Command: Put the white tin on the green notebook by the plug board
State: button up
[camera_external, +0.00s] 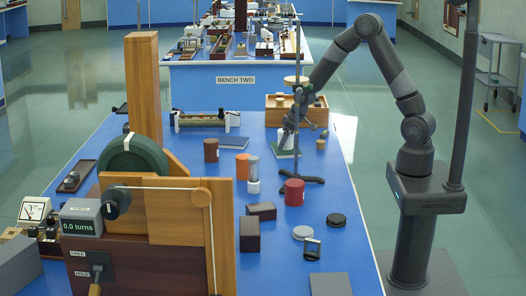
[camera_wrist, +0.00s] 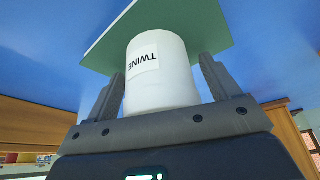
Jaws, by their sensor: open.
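The white tin (camera_wrist: 160,80), with a label reading TWINE, stands on the green notebook (camera_wrist: 205,25) in the wrist view. In the external view the tin (camera_external: 285,141) sits on the notebook (camera_external: 284,155) at the far right of the blue bench, partly hidden by my gripper (camera_external: 289,127). My gripper (camera_wrist: 162,68) is open, with one finger on each side of the tin. A gap shows beside the right finger; contact at the left finger is hard to tell. I cannot clearly pick out the plug board.
A wooden box (camera_external: 283,117) stands just behind. A dark stand foot (camera_external: 302,180), a red tin (camera_external: 294,192), an orange cylinder (camera_external: 242,165) and a brown cylinder (camera_external: 211,150) stand nearer. A thin upright rod (camera_external: 298,60) rises close to my gripper.

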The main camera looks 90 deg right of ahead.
jog(key=shift+r, duration=0.1)
jog(key=v, duration=1.2)
jog(key=s+a+r+n, duration=0.2)
jog(key=s+a+r, duration=0.6)
jog(key=a+r, duration=0.45)
jog(key=s+a+r+n+t+y, duration=0.1)
jog(key=s+a+r, duration=0.1)
jog(key=s+a, duration=0.8)
jog(key=s, duration=0.4)
jog(key=shift+r, duration=0.4)
